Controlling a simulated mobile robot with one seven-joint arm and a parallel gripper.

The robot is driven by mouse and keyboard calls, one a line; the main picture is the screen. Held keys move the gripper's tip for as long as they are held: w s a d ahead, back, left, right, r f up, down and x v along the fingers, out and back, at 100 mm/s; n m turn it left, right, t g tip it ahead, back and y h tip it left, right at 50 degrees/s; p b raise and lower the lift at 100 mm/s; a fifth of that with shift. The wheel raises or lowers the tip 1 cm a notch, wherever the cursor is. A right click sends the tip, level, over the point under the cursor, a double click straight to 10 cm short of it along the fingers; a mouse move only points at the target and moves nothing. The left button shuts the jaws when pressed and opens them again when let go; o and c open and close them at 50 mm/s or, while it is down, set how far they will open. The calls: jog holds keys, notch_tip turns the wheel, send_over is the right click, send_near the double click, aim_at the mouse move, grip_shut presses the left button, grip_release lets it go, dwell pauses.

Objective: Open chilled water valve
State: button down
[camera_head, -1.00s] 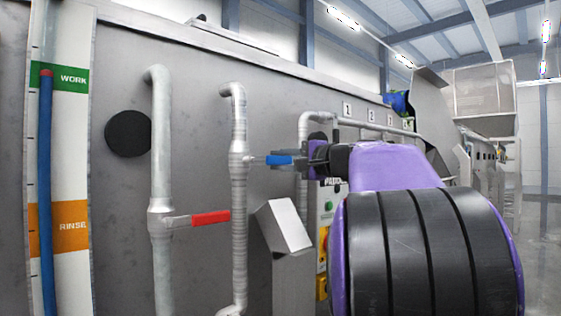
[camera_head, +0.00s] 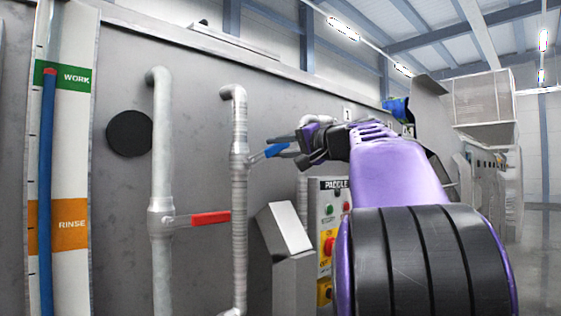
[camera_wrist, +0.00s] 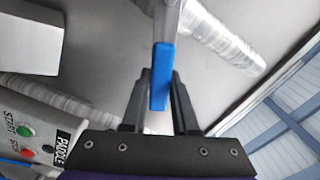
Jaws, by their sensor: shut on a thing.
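The chilled water valve has a blue lever handle (camera_head: 274,151) on the ribbed vertical pipe (camera_head: 239,190). In the head view the handle tilts up to the right from the pipe. My gripper (camera_head: 285,147) is at the handle's outer end, its fingers on either side of it. In the wrist view the blue handle (camera_wrist: 161,75) lies between the two dark fingers of my gripper (camera_wrist: 159,92), which are shut on it. A second valve with a red lever (camera_head: 210,218) sits on the plain pipe to the left, its lever roughly level.
A control box marked PADDLE (camera_head: 328,225) with coloured buttons stands below my arm. A grey angled metal housing (camera_head: 285,230) is beside the ribbed pipe. A level strip with WORK and RINSE bands (camera_head: 66,180) is at the left on the steel tank wall (camera_head: 195,110).

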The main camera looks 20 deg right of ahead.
aim_at(264, 150)
jog(key=n, duration=0.1)
jog(key=a+r+n+b, duration=0.1)
jog(key=r+n, duration=0.1)
jog(key=shift+s+a+n, duration=0.25)
jog(key=shift+s+n, duration=0.05)
jog(key=shift+n, duration=0.1)
jog(key=shift+s+a+r+n+b, duration=0.15)
jog(key=shift+a+r+n+b, duration=0.25)
jog(key=shift+n, duration=0.4)
jog(key=shift+s+a+r+n+b, duration=0.15)
jog(key=shift+a+r+n+b, duration=0.25)
jog(key=shift+n, duration=0.4)
jog(key=shift+s+a+r+n+b, duration=0.15)
jog(key=shift+a+r+n+b, duration=0.1)
jog(key=shift+a+n, duration=0.4)
jog(key=shift+d, duration=0.1)
jog(key=c, duration=0.7)
grip_release()
